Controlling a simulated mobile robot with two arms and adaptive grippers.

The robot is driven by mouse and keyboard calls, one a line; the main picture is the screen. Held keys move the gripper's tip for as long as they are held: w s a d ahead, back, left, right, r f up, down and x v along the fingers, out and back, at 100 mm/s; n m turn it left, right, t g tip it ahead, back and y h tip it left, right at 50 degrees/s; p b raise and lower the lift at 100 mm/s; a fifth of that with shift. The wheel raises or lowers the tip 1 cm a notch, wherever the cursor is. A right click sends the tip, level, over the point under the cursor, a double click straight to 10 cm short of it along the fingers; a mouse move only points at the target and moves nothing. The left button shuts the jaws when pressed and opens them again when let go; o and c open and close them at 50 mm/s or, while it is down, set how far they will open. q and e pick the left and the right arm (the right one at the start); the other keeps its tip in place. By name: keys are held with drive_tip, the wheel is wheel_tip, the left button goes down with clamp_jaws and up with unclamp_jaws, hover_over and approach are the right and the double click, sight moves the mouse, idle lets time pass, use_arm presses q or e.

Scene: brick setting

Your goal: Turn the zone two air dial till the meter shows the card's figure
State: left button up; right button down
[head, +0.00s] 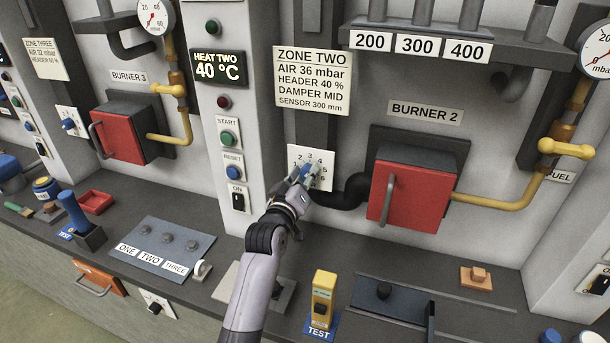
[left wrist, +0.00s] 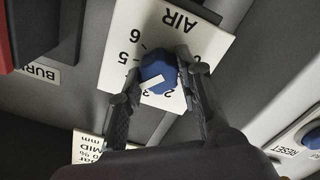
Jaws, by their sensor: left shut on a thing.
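The zone two air dial is a blue knob (left wrist: 158,76) with a white pointer line on a white plate (head: 297,158) marked AIR, below the zone two card. My left gripper (head: 304,184) is shut on the knob, one finger at each side, as the left wrist view also shows. There the pointer slants down-left, near the 3; its exact mark is unclear. The card (head: 313,80) reads AIR 36 mbar, HEADER 40 %, DAMPER MID, SENSOR 300 mm. A round mbar meter (head: 597,50) is cut by the right edge; its reading is unclear. My right gripper is out of view.
The red burner 2 box (head: 410,190) stands right of the dial, with a dark hose (head: 345,193) between. A column with START, RESET and ON controls (head: 232,165) is at left. A yellow tester (head: 323,297) and dark tray (head: 388,298) stand on the counter.

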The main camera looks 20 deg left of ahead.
use_arm(q)
drive_tip(key=o, duration=1.1)
drive_tip(key=shift+o, duration=0.2)
drive_tip(key=s, duration=1.2)
drive_tip(key=shift+a, duration=0.2)
drive_tip(key=shift+f, duration=0.1)
